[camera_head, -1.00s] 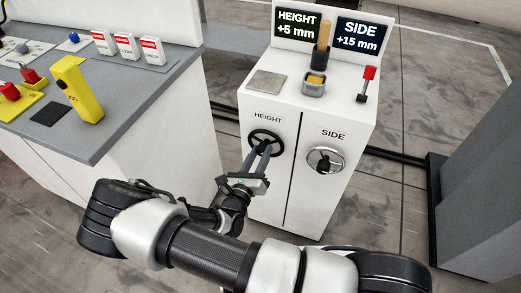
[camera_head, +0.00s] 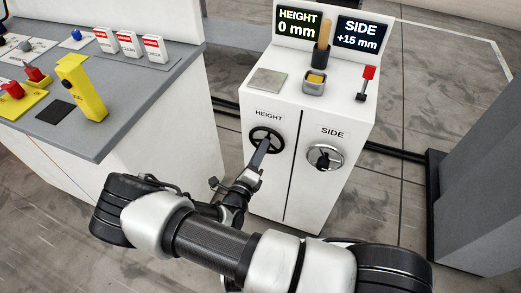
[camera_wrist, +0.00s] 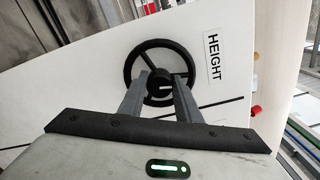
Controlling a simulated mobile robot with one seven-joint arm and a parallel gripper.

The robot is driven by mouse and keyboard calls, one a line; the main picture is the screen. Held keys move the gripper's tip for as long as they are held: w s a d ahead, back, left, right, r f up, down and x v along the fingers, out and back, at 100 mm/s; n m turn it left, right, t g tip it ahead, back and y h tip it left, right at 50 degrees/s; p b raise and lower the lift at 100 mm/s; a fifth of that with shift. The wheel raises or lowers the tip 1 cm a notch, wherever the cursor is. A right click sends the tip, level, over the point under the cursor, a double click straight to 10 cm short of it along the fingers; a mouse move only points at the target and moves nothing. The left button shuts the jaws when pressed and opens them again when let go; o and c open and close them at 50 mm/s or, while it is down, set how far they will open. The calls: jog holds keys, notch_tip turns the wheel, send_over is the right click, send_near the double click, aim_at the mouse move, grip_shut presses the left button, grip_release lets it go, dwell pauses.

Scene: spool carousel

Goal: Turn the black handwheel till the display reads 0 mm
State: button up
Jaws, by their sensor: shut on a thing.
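The black handwheel (camera_head: 266,139) is on the white cabinet's front, under the HEIGHT label. It also shows in the wrist view (camera_wrist: 137,55), with its spokes and hub visible. My gripper (camera_head: 266,145) is at the handwheel, its two fingers reaching to either side of the hub. In the wrist view my gripper (camera_wrist: 160,82) is shut on the handwheel's hub, and the fingertips hide part of it. The HEIGHT display (camera_head: 296,22) reads 0 mm. The SIDE display (camera_head: 359,35) reads +15 mm.
A silver SIDE handwheel (camera_head: 325,157) is right of the black one. On the cabinet top (camera_head: 287,97) are a red-handled lever (camera_head: 366,82) and a wooden-handled tool (camera_head: 323,43). A grey-topped bench (camera_head: 150,85) stands to the left.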

dwell(0.3)
jog(key=o, duration=1.1)
jog(key=shift+c, duration=0.2)
jog(key=shift+s, duration=0.1)
jog(key=v, duration=1.7)
jog(key=shift+s+p, duration=0.15)
jog(key=shift+p, duration=0.2)
jog(key=shift+a, duration=0.1)
